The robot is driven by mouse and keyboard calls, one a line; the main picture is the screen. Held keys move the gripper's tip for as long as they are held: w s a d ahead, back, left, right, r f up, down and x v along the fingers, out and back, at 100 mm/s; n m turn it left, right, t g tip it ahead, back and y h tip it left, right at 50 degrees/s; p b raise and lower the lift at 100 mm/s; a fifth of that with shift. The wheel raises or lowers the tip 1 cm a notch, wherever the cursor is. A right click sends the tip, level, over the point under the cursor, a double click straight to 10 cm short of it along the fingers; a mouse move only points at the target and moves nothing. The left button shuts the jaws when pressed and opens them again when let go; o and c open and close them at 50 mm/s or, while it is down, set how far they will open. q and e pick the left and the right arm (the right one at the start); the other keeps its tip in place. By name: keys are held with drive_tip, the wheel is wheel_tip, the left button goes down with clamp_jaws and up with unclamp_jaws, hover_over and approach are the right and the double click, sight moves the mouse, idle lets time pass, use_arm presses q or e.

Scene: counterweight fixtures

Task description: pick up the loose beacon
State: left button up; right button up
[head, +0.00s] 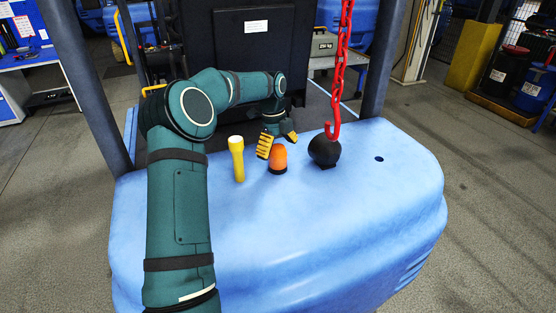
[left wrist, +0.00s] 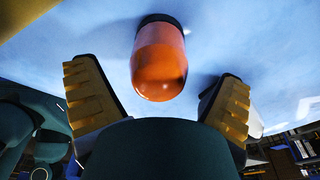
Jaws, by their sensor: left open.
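The loose beacon (head: 278,161) has an orange dome and a dark base. It stands upright on the blue counterweight's top (head: 210,225). My left gripper (head: 278,140) is open just behind it in the head view, with yellow ridged fingers. In the left wrist view the beacon (left wrist: 159,62) lies between the line of the two spread fingers, a little beyond the palm. A gap shows on each side, so the fingers do not appear to touch it. My right gripper is not in view.
A yellow, white-topped torch-like object (head: 238,160) stands left of the beacon. A black round object (head: 324,150) stands right of it, under a red chain hook (head: 333,130); contact is unclear. Dark posts rise at both sides. The counterweight's front top is clear.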

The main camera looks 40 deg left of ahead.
use_arm(q)
drive_tip(key=shift+d+f, duration=0.2)
drive_tip(key=shift+f, duration=1.15)
drive_tip(key=c, duration=1.4)
drive_tip(key=shift+r, duration=0.1)
drive_tip(key=shift+c, duration=0.2)
